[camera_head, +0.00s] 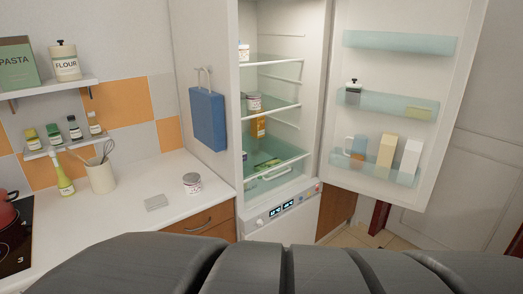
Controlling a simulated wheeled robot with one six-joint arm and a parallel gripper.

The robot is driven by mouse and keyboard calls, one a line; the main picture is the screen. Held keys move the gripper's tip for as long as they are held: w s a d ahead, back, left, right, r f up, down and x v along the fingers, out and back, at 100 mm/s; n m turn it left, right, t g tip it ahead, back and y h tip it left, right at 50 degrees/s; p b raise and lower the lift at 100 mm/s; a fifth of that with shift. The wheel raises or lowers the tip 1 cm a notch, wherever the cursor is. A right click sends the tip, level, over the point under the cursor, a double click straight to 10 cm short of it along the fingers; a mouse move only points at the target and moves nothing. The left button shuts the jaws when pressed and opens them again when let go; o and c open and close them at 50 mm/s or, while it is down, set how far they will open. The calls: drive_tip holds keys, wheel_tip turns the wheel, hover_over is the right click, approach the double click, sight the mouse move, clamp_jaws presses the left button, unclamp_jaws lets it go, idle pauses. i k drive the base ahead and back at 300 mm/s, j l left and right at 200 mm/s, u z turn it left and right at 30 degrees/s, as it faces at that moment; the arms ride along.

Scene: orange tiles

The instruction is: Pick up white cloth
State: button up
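A small flat whitish-grey folded piece (156,203), which looks like the white cloth, lies on the white counter (128,240). It is left of a small jar with a dark lid (192,183) and apart from it. Nothing covers it. My gripper does not show in this view. A dark grey part of my own body fills the bottom edge and hides the front of the counter and the floor there.
The fridge (251,215) stands open right of the counter, its door (394,150) swung right. A blue board (208,119) hangs on its side. A utensil pot (101,176) and oil bottle (62,177) stand at the back left, near a dark hob (16,235).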

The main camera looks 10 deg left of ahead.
sight(159, 202)
drive_tip(key=u, duration=1.2)
drive_tip(key=i+l+u, duration=0.25)
drive_tip(key=i, duration=0.3)
drive_tip(key=i+l+u, duration=0.3)
drive_tip(key=i, duration=0.2)
drive_tip(key=i+l+u, duration=0.25)
drive_tip(key=i, duration=0.25)
